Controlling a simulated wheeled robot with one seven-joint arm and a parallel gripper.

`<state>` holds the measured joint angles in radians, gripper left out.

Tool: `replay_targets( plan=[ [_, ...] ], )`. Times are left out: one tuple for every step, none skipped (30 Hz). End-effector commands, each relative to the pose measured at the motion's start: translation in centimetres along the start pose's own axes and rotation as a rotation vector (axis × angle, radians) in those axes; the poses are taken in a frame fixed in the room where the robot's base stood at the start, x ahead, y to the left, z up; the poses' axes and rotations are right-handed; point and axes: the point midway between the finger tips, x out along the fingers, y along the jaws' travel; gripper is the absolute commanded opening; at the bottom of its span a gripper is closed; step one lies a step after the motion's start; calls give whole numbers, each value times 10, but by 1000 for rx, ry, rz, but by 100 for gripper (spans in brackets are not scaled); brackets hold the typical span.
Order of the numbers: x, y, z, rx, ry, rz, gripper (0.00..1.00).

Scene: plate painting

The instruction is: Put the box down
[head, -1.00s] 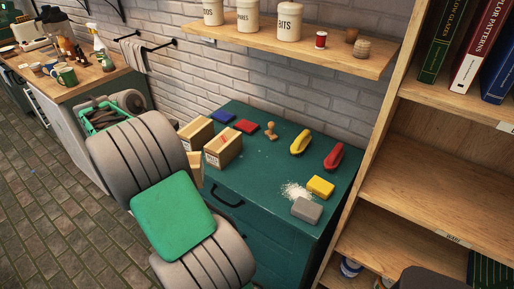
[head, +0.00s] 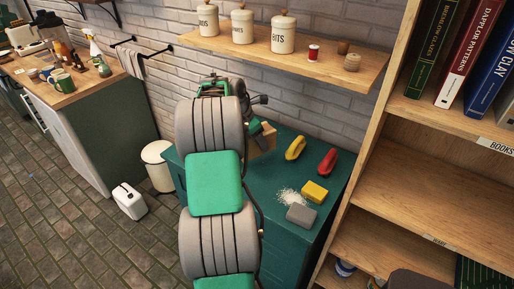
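A cardboard box (head: 265,139) shows at the back of the green cabinet top (head: 262,183), partly hidden behind my arm. My gripper (head: 256,112) is by the upper part of this box. Its dark parts stick out to the right from behind my arm. I cannot tell whether its fingers are closed on the box, or whether the box rests on the top or hangs just above it. Any other box on the left of the top is hidden by my arm.
A yellow brush (head: 296,148), a red brush (head: 327,162), a yellow block (head: 314,192) and a grey block (head: 301,215) lie on the right, with white powder (head: 290,197). A wall shelf (head: 300,56) hangs above. A bookcase (head: 420,190) stands at right, a white bin (head: 157,166) at left.

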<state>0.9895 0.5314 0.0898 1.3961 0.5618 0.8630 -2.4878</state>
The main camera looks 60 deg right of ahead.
Motion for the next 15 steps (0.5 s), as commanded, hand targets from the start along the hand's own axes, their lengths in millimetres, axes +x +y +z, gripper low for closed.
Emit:
replay_targets(
  plan=[
    [13,6,-1,-1,4,-7,0],
    [19,10,0,0,3,-6,0],
    [27,15,0,0,2,-6,0],
    [32,19,0,0,2,-4,0],
    [36,21,0,0,2,-5,0],
    [40,25,0,1,2,-3,0],
    [43,26,0,1,2,-3,0],
    [45,28,0,1,1,-2,0],
    [47,29,0,1,1,-3,0],
    [50,30,0,1,1,-3,0],
    [52,32,0,1,1,-3,0],
    [57,34,0,1,2,-4,0],
    [60,33,-2,0,2,-5,0],
    [65,33,-4,1,2,-6,0],
    [71,33,-7,-1,3,-6,0]
  ],
)
